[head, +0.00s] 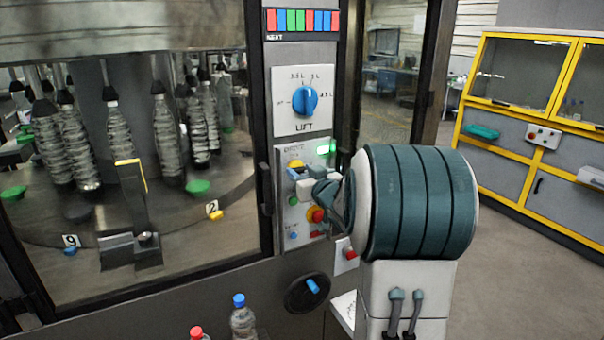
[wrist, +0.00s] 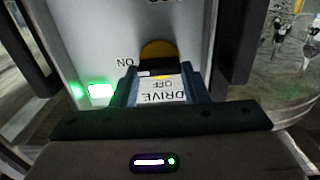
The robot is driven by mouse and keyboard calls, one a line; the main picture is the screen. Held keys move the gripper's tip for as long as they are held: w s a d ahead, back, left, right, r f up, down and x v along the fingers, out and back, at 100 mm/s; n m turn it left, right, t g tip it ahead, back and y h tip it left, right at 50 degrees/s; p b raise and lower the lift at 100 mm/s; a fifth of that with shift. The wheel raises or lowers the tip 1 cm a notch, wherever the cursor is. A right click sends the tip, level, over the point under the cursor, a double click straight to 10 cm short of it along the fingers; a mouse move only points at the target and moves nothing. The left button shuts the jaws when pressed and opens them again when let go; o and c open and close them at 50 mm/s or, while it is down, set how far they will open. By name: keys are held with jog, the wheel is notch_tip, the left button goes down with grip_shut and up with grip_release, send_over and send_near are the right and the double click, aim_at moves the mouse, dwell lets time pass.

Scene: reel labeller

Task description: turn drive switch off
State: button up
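The drive switch (wrist: 157,49) shows in the wrist view as a yellow-orange round part on the grey panel, partly hidden. An upside-down DRIVE label and the words ON and OFF are beside it. My gripper (wrist: 161,74) is close to the panel, with its two dark blue fingers apart and the label visible between them. The switch lies at the fingertips; I cannot tell whether they touch it, nor which way it is set. In the head view my gripper (head: 300,178) is in front of the panel (head: 284,215) and hides part of the switch.
A lit green lamp (head: 326,147) is beside the switch. A blue LIFT dial (head: 305,100) is above, and a black handwheel (head: 307,292) is below. Bottles stand behind the glass at left.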

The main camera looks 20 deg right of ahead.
jog(key=shift+f+n+b, duration=0.15)
jog(key=shift+n+b, duration=0.25)
jog(key=shift+b, duration=0.3)
jog(key=shift+f+b, duration=0.1)
jog(key=shift+b, duration=0.4)
jog(key=n+b, duration=0.2)
jog(key=b, duration=0.1)
jog(key=shift+a+f+n, duration=0.1)
jog(key=shift+n, duration=0.3)
jog(key=n+b, duration=0.4)
jog(key=b, duration=0.1)
jog(key=shift+a+n, duration=0.1)
jog(key=shift+n, duration=0.2)
jog(key=n+b, duration=0.7)
jog(key=n, duration=0.2)
jog(key=shift+n, duration=0.5)
jog(key=o, duration=1)
